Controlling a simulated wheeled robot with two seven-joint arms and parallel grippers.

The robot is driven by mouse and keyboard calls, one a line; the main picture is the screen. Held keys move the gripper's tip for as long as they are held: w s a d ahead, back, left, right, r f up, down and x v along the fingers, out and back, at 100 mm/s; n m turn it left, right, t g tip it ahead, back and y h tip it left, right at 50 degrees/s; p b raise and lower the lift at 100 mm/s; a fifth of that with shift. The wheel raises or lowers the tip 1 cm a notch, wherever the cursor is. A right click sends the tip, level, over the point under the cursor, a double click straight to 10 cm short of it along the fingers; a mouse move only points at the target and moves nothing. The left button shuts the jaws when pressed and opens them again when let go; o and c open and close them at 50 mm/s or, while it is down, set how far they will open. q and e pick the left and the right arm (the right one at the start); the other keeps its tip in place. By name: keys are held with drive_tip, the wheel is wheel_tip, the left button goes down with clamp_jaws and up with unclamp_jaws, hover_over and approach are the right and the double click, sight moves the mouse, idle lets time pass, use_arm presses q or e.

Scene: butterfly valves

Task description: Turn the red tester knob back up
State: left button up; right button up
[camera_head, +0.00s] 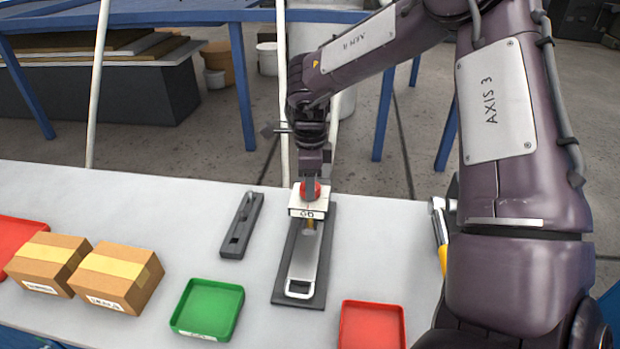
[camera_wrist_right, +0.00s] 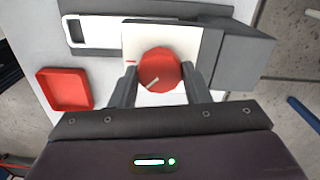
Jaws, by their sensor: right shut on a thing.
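The red tester knob (camera_head: 309,189) sits on top of a white tester box (camera_head: 300,210) at the far end of a dark base plate. In the right wrist view the knob (camera_wrist_right: 160,70) is round, with a pale pointer line that slants toward the lower left. The white box face (camera_wrist_right: 190,40) has a small red mark left of the knob. My right gripper (camera_head: 311,186) comes down from above, its fingers on both sides of the knob. The wrist view shows the right fingers (camera_wrist_right: 160,84) closed on the knob's sides. My left gripper is not in view.
A grey table (camera_head: 150,205) carries a green tray (camera_head: 208,309), a red tray (camera_head: 372,325), another red tray (camera_head: 20,236) and two cardboard boxes (camera_head: 118,276). A dark grey fixture (camera_head: 240,226) lies left of the tester. Free table lies between the boxes and that fixture.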

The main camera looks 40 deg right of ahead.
drive_tip(key=n, duration=0.2)
drive_tip(key=n+p, duration=0.1)
drive_tip(key=n, duration=0.1)
drive_tip(key=shift+w+r+n, duration=0.15)
drive_tip(key=shift+r+n, duration=0.05)
drive_tip(key=shift+n, duration=2)
drive_tip(key=shift+f, duration=0.1)
drive_tip(key=o, duration=1)
drive_tip(key=shift+c, duration=0.2)
drive_tip(key=shift+r, duration=0.45)
wheel_tip(320, 180, up, 6)
drive_tip(key=shift+f, duration=0.15)
drive_tip(key=shift+r, duration=0.55)
drive_tip(key=shift+r, duration=0.1)
